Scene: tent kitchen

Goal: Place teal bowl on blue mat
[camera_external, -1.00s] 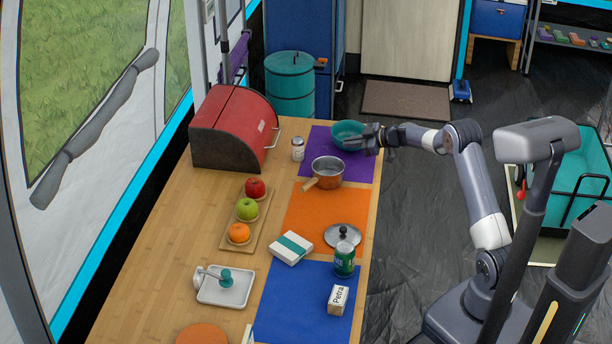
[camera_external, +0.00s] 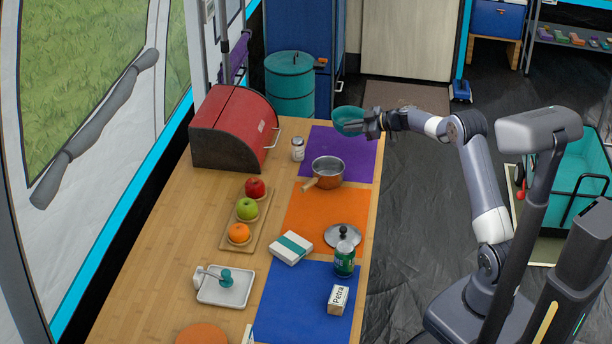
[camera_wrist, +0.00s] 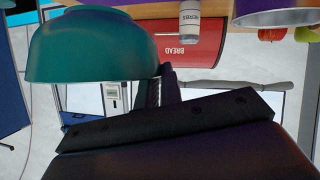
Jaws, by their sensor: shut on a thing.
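The teal bowl (camera_external: 348,120) is held by its right side in my gripper (camera_external: 370,124), raised above the purple mat (camera_external: 352,160) at the far end of the counter. In the wrist view the bowl (camera_wrist: 92,48) fills the upper left, with the dark fingers (camera_wrist: 165,88) at its edge. The blue mat (camera_external: 292,315) lies at the near end of the counter. A green can (camera_external: 344,260) stands near its upper right corner, and a white box labelled Petra (camera_external: 339,300) stands on its right part. The left and middle of the mat are bare.
A copper pot (camera_external: 327,173) stands on the purple mat. A pot lid (camera_external: 342,236) lies on the orange mat (camera_external: 308,215), with a white and teal box (camera_external: 291,248) at its lower left. A white tray (camera_external: 225,290) is left of the blue mat.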

